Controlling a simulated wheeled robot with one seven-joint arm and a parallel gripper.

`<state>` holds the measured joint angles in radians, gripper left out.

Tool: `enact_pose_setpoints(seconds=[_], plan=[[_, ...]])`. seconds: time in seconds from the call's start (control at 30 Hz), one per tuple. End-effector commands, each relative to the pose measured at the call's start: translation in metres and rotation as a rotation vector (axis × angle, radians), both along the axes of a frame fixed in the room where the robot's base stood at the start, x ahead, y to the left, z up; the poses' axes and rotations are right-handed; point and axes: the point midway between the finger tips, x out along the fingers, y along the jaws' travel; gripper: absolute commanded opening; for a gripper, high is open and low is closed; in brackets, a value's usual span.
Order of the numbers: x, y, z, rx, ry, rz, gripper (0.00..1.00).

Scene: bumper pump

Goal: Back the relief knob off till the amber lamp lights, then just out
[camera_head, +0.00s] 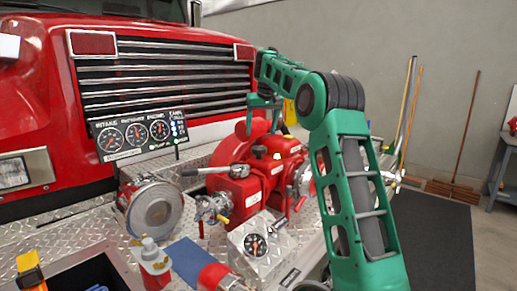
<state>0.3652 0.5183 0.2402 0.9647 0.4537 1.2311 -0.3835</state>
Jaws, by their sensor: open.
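The red pump (245,185) sits on the diamond-plate bumper in front of the truck grille. I cannot pick out the relief knob for certain among the pump's fittings. A panel (138,134) with three dials and a column of small lights stands behind on the left. My green arm reaches over the pump from the right. My gripper (262,118) hangs at its far end, above the back of the pump, small and partly hidden; it is open and appears empty.
A round capped inlet (152,208) and a black-handled lever (212,171) stand left of the pump. A gauge (255,245) on a sloped metal box is in front. A white-topped bottle (150,255), blue cloth (187,262) and dark tray are near left.

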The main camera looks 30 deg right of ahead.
Motion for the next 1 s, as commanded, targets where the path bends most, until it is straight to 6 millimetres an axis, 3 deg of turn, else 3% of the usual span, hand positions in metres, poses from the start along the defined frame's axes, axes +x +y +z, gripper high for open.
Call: enact_pose_setpoints(seconds=[0.3, 0.5, 0.93, 1.0], plan=[[0.02, -0.006, -0.054, 0.001, 0.003, -0.001, 0.7], [0.029, -0.009, -0.075, 0.001, 0.002, -0.002, 0.7], [0.032, -0.01, -0.082, -0.001, 0.0, -0.001, 0.7], [0.032, -0.01, -0.082, -0.001, 0.0, -0.001, 0.54]])
